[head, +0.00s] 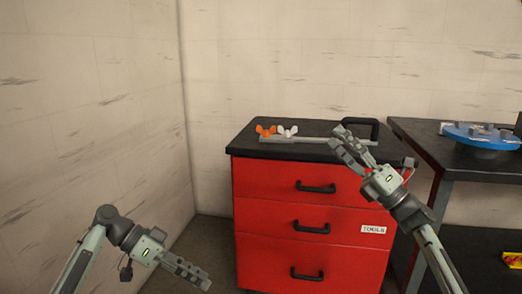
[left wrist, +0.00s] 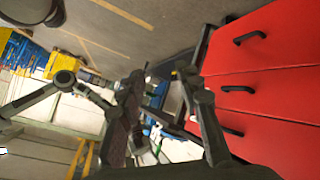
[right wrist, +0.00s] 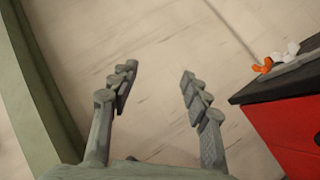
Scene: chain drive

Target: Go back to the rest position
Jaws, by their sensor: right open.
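My left gripper (head: 200,280) hangs low at the lower left of the head view, in front of and left of the red cabinet. In the left wrist view (left wrist: 161,80) its two fingers stand apart with nothing between them. My right gripper (head: 340,140) appears over the right part of the cabinet top in the head view. In the right wrist view (right wrist: 156,75) its fingers are spread and empty, with the pale wall behind them.
A red cabinet (head: 270,187) with a black top carries an orange winged piece (head: 265,131), a white winged piece (head: 287,131) and a grey bar (head: 295,139). A dark table (head: 425,140) at the right holds a blue disc (head: 480,134). Walls stand left and behind.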

